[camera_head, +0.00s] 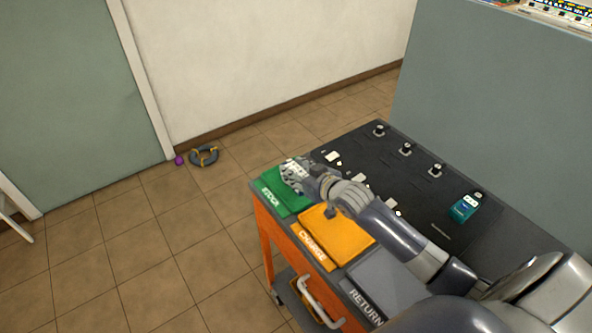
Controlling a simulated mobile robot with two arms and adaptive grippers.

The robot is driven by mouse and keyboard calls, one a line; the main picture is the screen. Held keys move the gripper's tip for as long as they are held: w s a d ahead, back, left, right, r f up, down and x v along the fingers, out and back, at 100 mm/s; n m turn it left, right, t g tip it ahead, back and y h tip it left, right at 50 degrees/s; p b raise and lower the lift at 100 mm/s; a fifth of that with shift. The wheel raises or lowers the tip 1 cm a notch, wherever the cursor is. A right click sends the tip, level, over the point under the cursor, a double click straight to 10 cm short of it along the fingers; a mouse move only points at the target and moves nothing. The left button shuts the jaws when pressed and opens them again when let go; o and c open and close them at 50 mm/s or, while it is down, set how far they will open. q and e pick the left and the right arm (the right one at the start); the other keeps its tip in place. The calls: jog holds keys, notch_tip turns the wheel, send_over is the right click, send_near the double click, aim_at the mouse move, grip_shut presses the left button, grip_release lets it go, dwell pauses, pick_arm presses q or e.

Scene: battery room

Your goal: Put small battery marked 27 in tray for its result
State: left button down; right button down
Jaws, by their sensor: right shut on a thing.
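My right gripper (292,175) is over the green tray (289,204) at the table's left corner. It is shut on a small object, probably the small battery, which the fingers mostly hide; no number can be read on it. The green tray's label seems to read STOCK. Beside it is the orange tray (345,236), labelled CHARGE, and nearer me the grey tray (385,281), labelled RETURN. A teal battery (464,207) stands on the dark table top at the right, its marking too small to read. My left gripper is not in view.
The dark table top (400,175) holds several small posts (406,149) along its back edge and small pale items (332,157) near my arm. A handle (322,303) is on the orange front. A ring-shaped object (204,157) and a purple ball (179,160) lie on the floor.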

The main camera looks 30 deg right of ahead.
jog(key=shift+r, duration=0.1)
jog(key=c, duration=1.1)
grip_release()
jog(key=shift+o, duration=0.2)
jog(key=v, duration=1.2)
jog(key=shift+s+b, duration=0.1)
jog(key=shift+b, duration=0.3)
